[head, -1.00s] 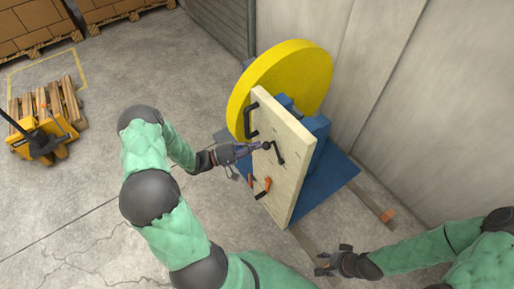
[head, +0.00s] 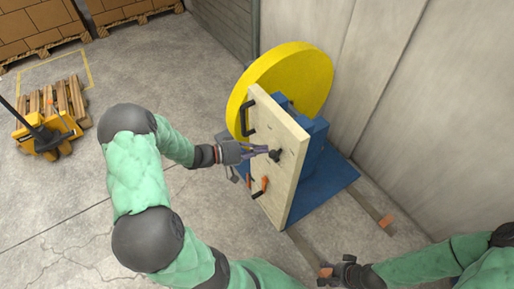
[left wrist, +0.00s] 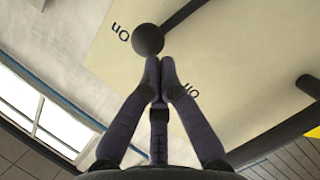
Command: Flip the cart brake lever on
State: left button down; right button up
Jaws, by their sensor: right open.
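The brake lever is a black rod with a round knob (head: 274,155) on the pale panel (head: 285,185) of the blue cart. In the left wrist view the knob (left wrist: 148,39) sits beside the "On" label (left wrist: 120,30), with the rod running to the upper right. The "Off" label (left wrist: 190,90) is lower, partly covered by a finger. My left gripper (head: 264,150) is at the knob; its fingertips (left wrist: 160,68) are together just below it, seemingly touching, not around it. My right gripper (head: 325,273) is open and empty at the bottom, away from the cart.
A large yellow reel (head: 310,75) stands behind the panel. A black handle (head: 248,118) and orange-and-black levers (head: 262,186) are on the panel, near my left gripper. A grey wall (head: 400,90) is close on the right. Open floor (head: 60,195) lies left, with a yellow pallet jack (head: 55,135).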

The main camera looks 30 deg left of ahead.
pick_arm(q)
jog(key=shift+s+d+f+m+y+b, duration=0.1)
jog(key=shift+s+d+m+y+b, duration=0.25)
jog(key=shift+d+m+b, duration=0.35)
jog(key=shift+s+d+f+m+y+b, duration=0.1)
jog(key=shift+s+d+m+y+b, duration=0.25)
jog(key=shift+d+b, duration=0.55)
pick_arm(e)
jog(key=shift+f, duration=1.9)
pick_arm(q)
jog(key=shift+w+a+r, duration=0.15)
jog(key=shift+a+r, duration=0.2)
jog(key=p, duration=0.2)
send_near(271, 157)
jog(key=s+a+r, duration=0.2)
jog(key=a+r, duration=0.1)
jog(key=a, duration=0.1)
pick_arm(e)
jog(key=shift+s+a+r, duration=0.2)
jog(key=shift+s+r, duration=0.3)
jog(key=shift+s, duration=0.05)
jog(key=shift+s+a+r, duration=0.15)
jog(key=shift+s+r, duration=0.35)
pick_arm(q)
jog(key=shift+w, duration=0.1)
